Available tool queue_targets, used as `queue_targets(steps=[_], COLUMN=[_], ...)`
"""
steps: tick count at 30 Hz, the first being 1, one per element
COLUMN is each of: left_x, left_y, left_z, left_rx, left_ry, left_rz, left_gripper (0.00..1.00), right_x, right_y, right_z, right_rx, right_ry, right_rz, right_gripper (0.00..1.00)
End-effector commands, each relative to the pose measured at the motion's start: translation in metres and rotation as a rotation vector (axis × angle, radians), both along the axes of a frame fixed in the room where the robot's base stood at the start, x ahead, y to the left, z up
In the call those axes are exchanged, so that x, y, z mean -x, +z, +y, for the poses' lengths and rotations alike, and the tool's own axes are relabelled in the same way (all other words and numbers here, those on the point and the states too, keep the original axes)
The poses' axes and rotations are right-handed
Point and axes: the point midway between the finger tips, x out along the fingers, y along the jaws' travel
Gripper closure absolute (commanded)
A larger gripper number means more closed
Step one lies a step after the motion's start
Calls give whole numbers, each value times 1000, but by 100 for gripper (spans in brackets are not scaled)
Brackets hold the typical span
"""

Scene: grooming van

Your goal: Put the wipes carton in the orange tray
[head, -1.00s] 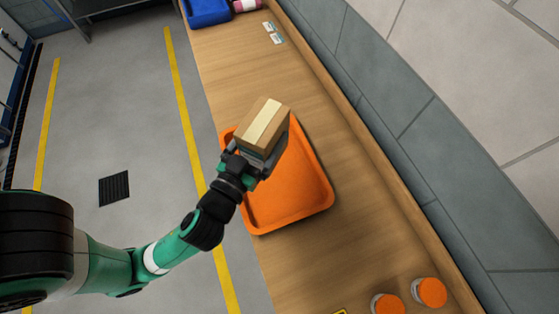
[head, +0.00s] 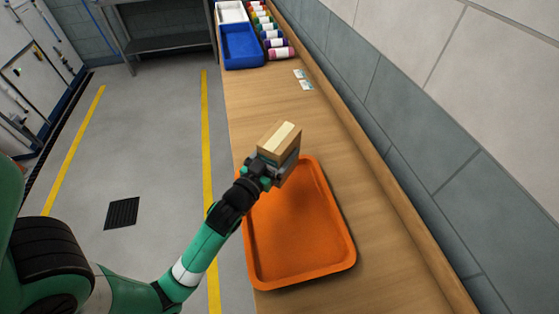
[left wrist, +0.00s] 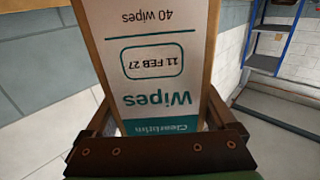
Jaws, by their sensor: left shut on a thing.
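The wipes carton (head: 279,140) is a brown box with a pale strip on top. In the left wrist view its white and teal label (left wrist: 155,70) reads "Wipes" upside down and fills the middle. My left gripper (head: 272,172) is shut on the carton, with a finger on each side of it. It holds the carton above the far end of the orange tray (head: 300,280). The tray lies on the wooden counter, and its visible floor is empty. The arm and carton hide part of its far left side. My right gripper is not in view.
A blue tray (head: 242,46) and a white tray (head: 231,12) stand at the far end of the counter (head: 262,96). Several coloured rolls (head: 281,54) lie beside them. Two small cards (head: 306,85) lie nearer. A wall runs along the right.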

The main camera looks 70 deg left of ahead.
Motion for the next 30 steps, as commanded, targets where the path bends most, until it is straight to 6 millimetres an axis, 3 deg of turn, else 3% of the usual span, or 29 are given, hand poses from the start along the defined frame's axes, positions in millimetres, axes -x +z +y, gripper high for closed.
queue_targets(steps=[7, 13, 30], left_x=[-3, -4, -4], left_y=[-7, -40, -49], left_z=[7, 8, 8], left_rx=[-3, -2, -2], left_ry=[1, -1, -1], left_rz=[-4, -2, -5], left_gripper=[100, 100, 100], right_x=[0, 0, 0], right_y=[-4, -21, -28], right_z=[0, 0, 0], right_rx=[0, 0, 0], right_ry=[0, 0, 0], right_rz=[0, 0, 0], right_gripper=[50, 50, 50])
